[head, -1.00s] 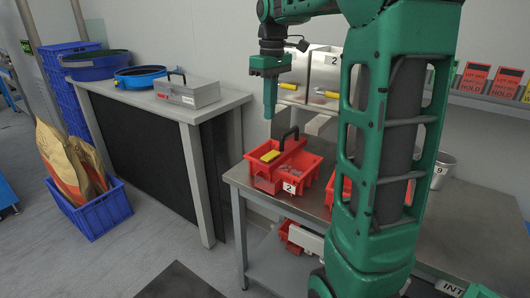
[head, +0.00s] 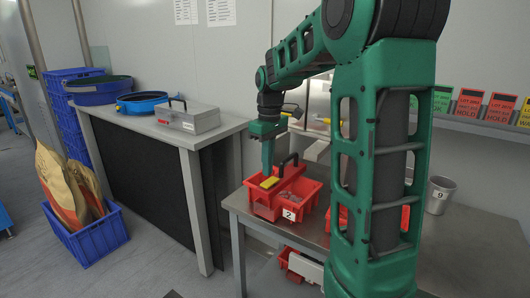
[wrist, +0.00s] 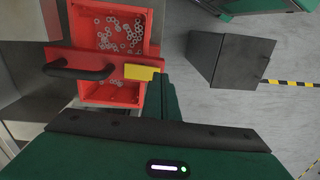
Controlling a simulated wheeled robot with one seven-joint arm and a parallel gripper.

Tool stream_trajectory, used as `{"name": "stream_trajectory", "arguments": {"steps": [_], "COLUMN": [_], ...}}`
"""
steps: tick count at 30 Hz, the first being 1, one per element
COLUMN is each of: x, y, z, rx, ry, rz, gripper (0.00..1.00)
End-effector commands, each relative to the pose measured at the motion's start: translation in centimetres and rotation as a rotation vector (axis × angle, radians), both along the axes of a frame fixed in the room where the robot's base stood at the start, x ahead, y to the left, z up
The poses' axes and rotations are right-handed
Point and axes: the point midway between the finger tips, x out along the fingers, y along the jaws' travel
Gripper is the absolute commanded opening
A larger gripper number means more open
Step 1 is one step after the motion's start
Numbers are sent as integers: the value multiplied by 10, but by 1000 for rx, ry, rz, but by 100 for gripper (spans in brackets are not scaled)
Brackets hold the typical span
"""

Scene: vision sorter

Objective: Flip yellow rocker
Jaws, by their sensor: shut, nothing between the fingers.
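The yellow rocker (head: 270,183) is a small block on top of the divider of a red carrier (head: 265,205) labelled 2, which has a black arched handle (head: 289,161). In the wrist view the yellow rocker (wrist: 139,72) lies at the right end of the red crossbar, right of the handle. My gripper (head: 267,170) points straight down, shut and empty, with its tips at the rocker in the head view. In the wrist view my gripper (wrist: 162,80) shows against the rocker's right end. I cannot tell whether it touches.
A grey bucket (head: 440,196) labelled 9 is at the right. Steel dispensers with yellow handles stand behind. A side bench (head: 161,110) with a grey toolbox (head: 188,117) is at the left.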

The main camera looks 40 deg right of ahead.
Motion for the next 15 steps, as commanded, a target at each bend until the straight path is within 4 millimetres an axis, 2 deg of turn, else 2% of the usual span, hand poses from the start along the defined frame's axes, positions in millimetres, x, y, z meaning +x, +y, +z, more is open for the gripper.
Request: {"name": "stream_trajectory", "arguments": {"steps": [3,6,15], "x": [-1,0,0], "y": [1,1,2], "z": [-20,-31,-44], "rx": [1,1,0], "ry": [3,1,0], "rz": [1,1,1], "gripper": [0,0,0]}}
